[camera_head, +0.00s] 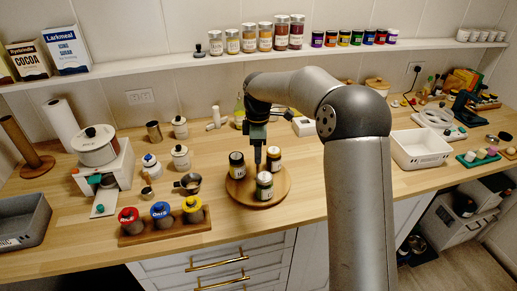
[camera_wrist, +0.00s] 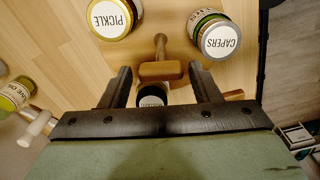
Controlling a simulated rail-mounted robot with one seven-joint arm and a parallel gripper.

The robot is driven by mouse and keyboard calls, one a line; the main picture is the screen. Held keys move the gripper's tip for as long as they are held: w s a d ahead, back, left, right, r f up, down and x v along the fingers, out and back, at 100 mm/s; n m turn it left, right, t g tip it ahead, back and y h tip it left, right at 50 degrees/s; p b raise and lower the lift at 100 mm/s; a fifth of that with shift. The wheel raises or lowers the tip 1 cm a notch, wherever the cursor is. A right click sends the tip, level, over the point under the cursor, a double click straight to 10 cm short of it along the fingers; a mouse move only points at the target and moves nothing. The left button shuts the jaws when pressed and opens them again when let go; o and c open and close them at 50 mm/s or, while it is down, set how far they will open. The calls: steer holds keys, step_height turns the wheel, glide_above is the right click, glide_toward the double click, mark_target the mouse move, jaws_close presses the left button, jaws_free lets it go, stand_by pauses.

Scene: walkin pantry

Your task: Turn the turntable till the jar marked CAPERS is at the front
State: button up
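The round wooden turntable (camera_head: 240,197) stands on the counter with three jars on it. In the wrist view the jar marked CAPERS (camera_wrist: 218,40) is at upper right and the PICKLE jar (camera_wrist: 110,18) at upper left. A third jar (camera_wrist: 152,96) is partly hidden behind a wooden handle (camera_wrist: 160,71). By layout, CAPERS matches the front, slightly right jar (camera_head: 264,186) in the head view; its label is too small to read there. My gripper (camera_wrist: 160,82) is open above the turntable, its fingers on either side of the handle with gaps visible.
A wooden rack (camera_head: 165,230) with red, blue and yellow lidded jars stands front left. A white bin (camera_head: 420,148) stands to the right. The counter just in front of the turntable is clear.

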steer(key=shift+o, duration=0.3)
step_height(320, 180, up, 17)
steer(key=shift+r+b, duration=0.2)
steer(key=shift+b, duration=0.2)
steer(key=shift+s, duration=0.1)
steer(key=s+d+f+m, duration=0.3)
steer(key=s+f+m, duration=0.2)
steer(key=s, duration=0.7)
steer(key=s+d+f+m, duration=0.3)
steer(key=s+f+m, duration=0.2)
steer(key=s, duration=0.7)
steer(key=s+d+f+m, duration=0.4)
steer(key=s+f+m, duration=0.2)
steer(key=s, duration=0.6)
steer(key=shift+s+m+t, duration=0.3)
steer(key=shift+m+t, duration=0.1)
steer(key=shift+m, duration=0.2)
